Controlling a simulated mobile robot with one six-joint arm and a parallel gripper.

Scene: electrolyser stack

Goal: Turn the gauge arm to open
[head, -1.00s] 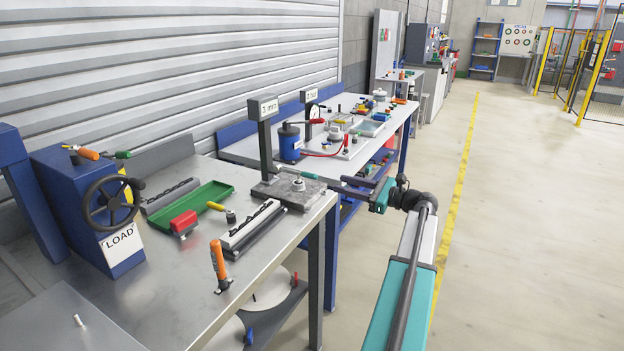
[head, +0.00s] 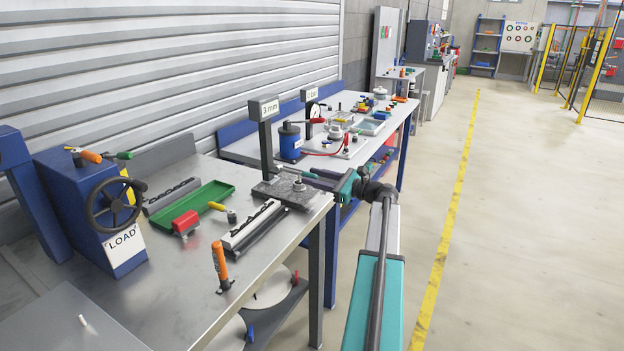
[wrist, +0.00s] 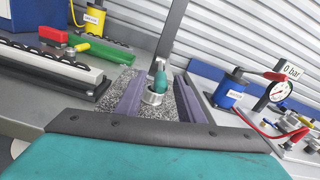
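The gauge stand is a dark post with a "3 mm" sign (head: 263,108) on a speckled stone plate (head: 272,193) at the near bench's far right corner. A short metal post (head: 297,184) stands on the plate. In the wrist view, a lever with a teal grip (wrist: 160,82), which looks like the gauge arm, sits above a metal collar (wrist: 153,98) on that plate. My gripper (wrist: 159,90) is open, its two purple-grey fingers on either side of the grip with gaps showing. In the head view my gripper (head: 318,180) reaches over the plate from the right.
A clamp rail (head: 252,225), a red block (head: 185,222), a green tray (head: 210,200) and a handwheel box (head: 100,215) stand left of the plate. The second bench behind holds a blue canister (head: 290,142) and a dial gauge (wrist: 280,91). The floor at right is clear.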

